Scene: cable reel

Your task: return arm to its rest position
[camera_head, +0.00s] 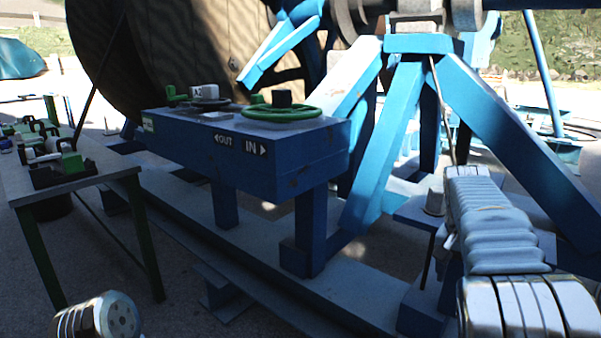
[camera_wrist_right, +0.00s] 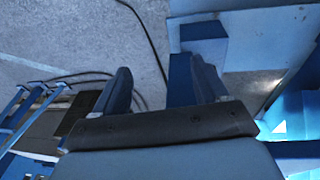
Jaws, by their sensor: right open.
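My right arm (camera_head: 495,235) comes in from the lower right in the head view and reaches forward beside the blue frame. My right gripper (camera_wrist_right: 163,75) shows in the wrist view with its two fingers apart and nothing between them. Blue steel and grey ground lie beyond the fingers. The right gripper cannot be made out clearly in the head view. A silver part of my left arm (camera_head: 98,317) shows at the lower left edge. My left gripper is not in view.
A blue control box (camera_head: 240,150) marked OUT and IN carries a green handwheel (camera_head: 283,112). The large cable reel (camera_head: 165,50) stands behind it. Blue slanted beams (camera_head: 515,140) rise close to my right arm. A table (camera_head: 100,160) with clutter stands at left.

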